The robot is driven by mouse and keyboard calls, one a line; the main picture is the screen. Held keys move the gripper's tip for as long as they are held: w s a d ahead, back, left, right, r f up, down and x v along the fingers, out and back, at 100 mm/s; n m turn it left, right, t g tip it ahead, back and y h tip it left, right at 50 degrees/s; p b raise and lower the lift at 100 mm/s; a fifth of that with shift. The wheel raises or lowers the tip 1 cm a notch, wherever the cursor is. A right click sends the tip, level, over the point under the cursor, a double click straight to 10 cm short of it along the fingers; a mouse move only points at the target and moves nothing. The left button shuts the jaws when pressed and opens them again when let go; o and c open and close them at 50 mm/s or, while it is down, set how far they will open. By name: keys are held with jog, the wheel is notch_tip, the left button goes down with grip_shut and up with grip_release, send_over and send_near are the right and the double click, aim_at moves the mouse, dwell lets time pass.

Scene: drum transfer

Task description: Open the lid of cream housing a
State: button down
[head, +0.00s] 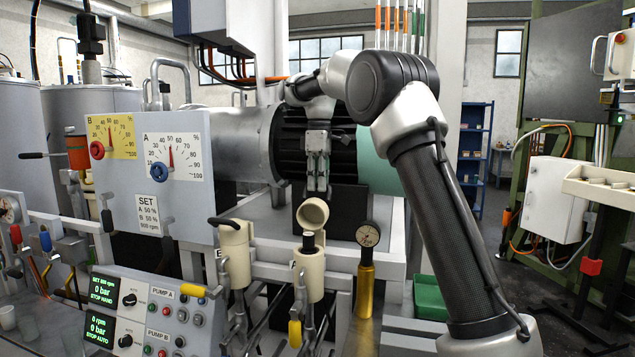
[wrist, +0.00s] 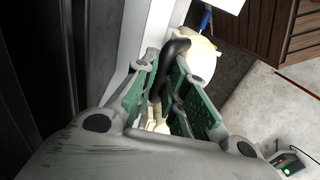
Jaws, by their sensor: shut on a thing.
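Cream housing A (head: 309,278) stands in front of the machine, its mouth open with a black part showing in it. Its cream lid (head: 313,212) is tilted up above the housing, its hollow inside facing the head camera. My gripper (head: 318,184) points down just behind and above the lid. In the wrist view its green-padded fingers (wrist: 165,90) are shut on the curved black lid handle (wrist: 176,52), with a cream part (wrist: 203,62) beside it. In the head view the handle of lid A is hidden.
Cream housing B (head: 235,262) stands to the left with its lid down and black handle (head: 225,223) showing. A brass column with a gauge (head: 367,235) stands close on the right. The pump control panel (head: 150,310) is at front left.

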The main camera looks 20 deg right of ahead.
dwell(0.3)
jog(key=c, duration=1.5)
grip_release()
jog(key=shift+o, duration=0.2)
jog(key=shift+w+d+r, duration=0.1)
jog(key=shift+w+r, duration=0.05)
jog(key=shift+r, duration=1.75)
jog(key=shift+w+d+r, duration=0.1)
jog(key=shift+r, duration=1.75)
